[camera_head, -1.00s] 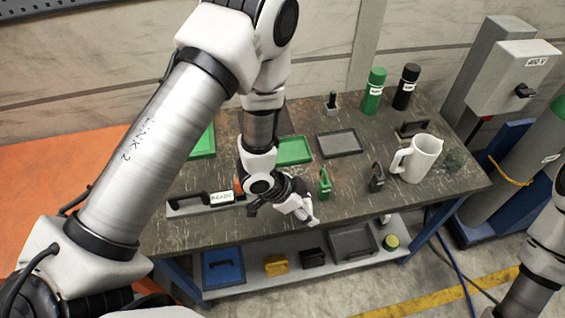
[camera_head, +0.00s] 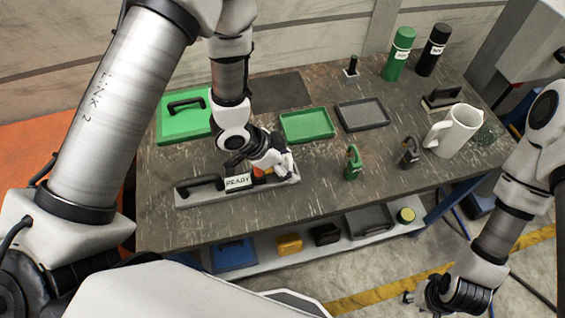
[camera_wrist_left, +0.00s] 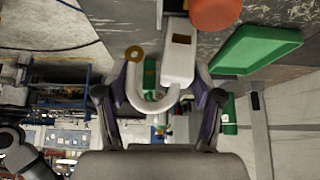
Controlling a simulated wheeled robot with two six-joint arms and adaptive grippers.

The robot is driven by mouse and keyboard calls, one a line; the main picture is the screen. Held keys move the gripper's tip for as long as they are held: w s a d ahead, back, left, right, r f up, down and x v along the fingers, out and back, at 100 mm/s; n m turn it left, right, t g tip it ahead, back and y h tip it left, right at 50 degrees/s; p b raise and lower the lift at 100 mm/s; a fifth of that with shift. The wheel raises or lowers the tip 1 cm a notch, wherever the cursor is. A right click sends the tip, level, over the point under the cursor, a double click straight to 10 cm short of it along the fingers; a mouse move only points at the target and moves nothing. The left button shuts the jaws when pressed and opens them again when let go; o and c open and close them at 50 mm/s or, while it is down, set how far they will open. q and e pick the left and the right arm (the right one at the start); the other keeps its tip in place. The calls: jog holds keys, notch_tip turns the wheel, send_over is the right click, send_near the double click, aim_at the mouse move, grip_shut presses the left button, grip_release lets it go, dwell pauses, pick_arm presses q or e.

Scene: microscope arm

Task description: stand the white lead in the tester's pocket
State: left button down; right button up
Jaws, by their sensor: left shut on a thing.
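The tester is a long grey unit (camera_head: 208,196) with a black handle, a READY label (camera_head: 238,182) and an orange knob (camera_head: 259,172), near the table's front left edge. My left gripper (camera_head: 280,168) is at the tester's right end, shut on the white lead (camera_head: 293,177). In the left wrist view, the white lead (camera_wrist_left: 179,58) has a curved white handle between the fingers of my left gripper (camera_wrist_left: 160,90); its far end meets the tester area beside the orange knob (camera_wrist_left: 213,10). The pocket is hidden, so I cannot tell whether the lead is inside. My right gripper (camera_head: 435,294) hangs low at right.
A green lead (camera_head: 352,163) and a dark lead (camera_head: 409,153) stand to the right. A green tray (camera_head: 306,125), a grey tray (camera_head: 362,114) and a green case (camera_head: 177,128) lie behind. A white jug (camera_head: 455,132) stands at right. Front middle tabletop is clear.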

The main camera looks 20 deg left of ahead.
pick_arm(q)
jog(key=shift+w+d+f, duration=0.1)
jog(key=shift+w+f, duration=0.25)
jog(key=shift+w, duration=0.2)
jog(key=shift+c, duration=0.9)
grip_release()
jog(key=shift+w+a+f, duration=0.1)
jog(key=shift+w+a, duration=0.1)
jog(key=shift+a, duration=0.25)
jog(key=shift+s, duration=0.25)
jog(key=shift+s+d+r, duration=0.2)
jog(key=shift+r, duration=0.1)
jog(key=shift+w+a+r, duration=0.1)
jog(key=shift+r, duration=0.05)
jog(key=v, duration=1.1)
jog(key=shift+a, duration=0.2)
